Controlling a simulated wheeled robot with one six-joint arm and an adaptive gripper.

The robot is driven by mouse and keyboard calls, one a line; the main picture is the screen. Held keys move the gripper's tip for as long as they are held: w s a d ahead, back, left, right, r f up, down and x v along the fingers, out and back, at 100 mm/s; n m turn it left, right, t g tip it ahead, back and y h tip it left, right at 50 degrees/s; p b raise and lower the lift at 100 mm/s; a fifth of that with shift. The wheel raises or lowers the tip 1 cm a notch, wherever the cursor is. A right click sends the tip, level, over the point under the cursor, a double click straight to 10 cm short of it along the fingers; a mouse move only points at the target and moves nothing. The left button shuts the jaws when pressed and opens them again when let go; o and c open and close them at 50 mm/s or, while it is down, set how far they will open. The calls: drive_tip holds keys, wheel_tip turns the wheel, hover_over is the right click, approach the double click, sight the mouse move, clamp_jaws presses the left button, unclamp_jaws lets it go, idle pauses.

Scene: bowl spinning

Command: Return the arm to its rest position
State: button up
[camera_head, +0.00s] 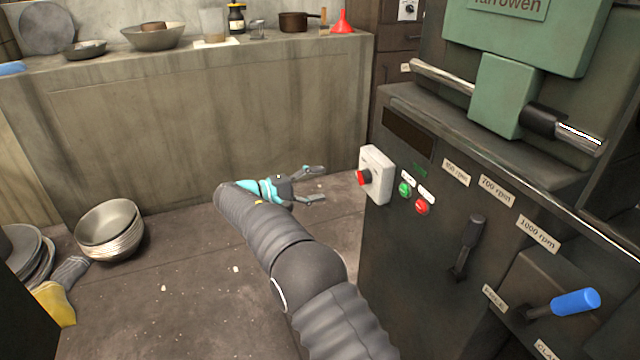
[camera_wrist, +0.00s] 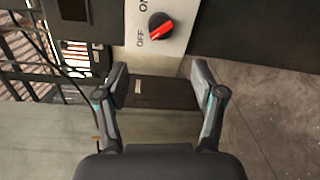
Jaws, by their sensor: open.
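My arm reaches from the bottom of the head view over the floor, left of the green-grey machine (camera_head: 400,250). My gripper (camera_head: 322,184) is open and empty, its fingers pointing right toward a white switch box (camera_head: 378,172) with a red knob on the machine's side. They look apart from it. In the wrist view my gripper (camera_wrist: 158,82) shows two spread fingers with nothing between them. The switch box (camera_wrist: 185,22) is at the top there, its red and black knob (camera_wrist: 160,27) beside the "OFF" marking.
The machine has green and red buttons (camera_head: 413,197), a black lever (camera_head: 468,245) and a blue-handled lever (camera_head: 573,302). Stacked bowls (camera_head: 108,228) and plates (camera_head: 25,252) are on the left. A counter (camera_head: 200,120) with bowls and pots runs along the back. Open floor lies left of my arm.

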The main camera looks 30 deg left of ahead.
idle(0.3)
wheel_tip(320, 180, down, 11)
drive_tip(key=s+n+g+y, duration=0.2)
drive_tip(key=n+y, duration=0.1)
drive_tip(key=s+d+f+g, duration=0.2)
drive_tip(key=s+d+g, duration=0.15)
drive_tip(key=d, duration=0.25)
drive_tip(key=s+d+r+m+y, duration=0.2)
drive_tip(key=s+d+r+m, duration=0.3)
drive_tip(key=d, duration=1)
drive_tip(key=s+d+r+m+g+y, duration=0.1)
drive_tip(key=s+d+r+m+y, duration=0.2)
drive_tip(key=s+d+r, duration=0.6)
drive_tip(key=s+d+r+m+g+y, duration=0.1)
drive_tip(key=s+d+r+m+y, duration=0.2)
drive_tip(key=d, duration=1.8)
drive_tip(key=s+r+m, duration=0.4)
drive_tip(key=s, duration=0.5)
drive_tip(key=shift+d, duration=0.3)
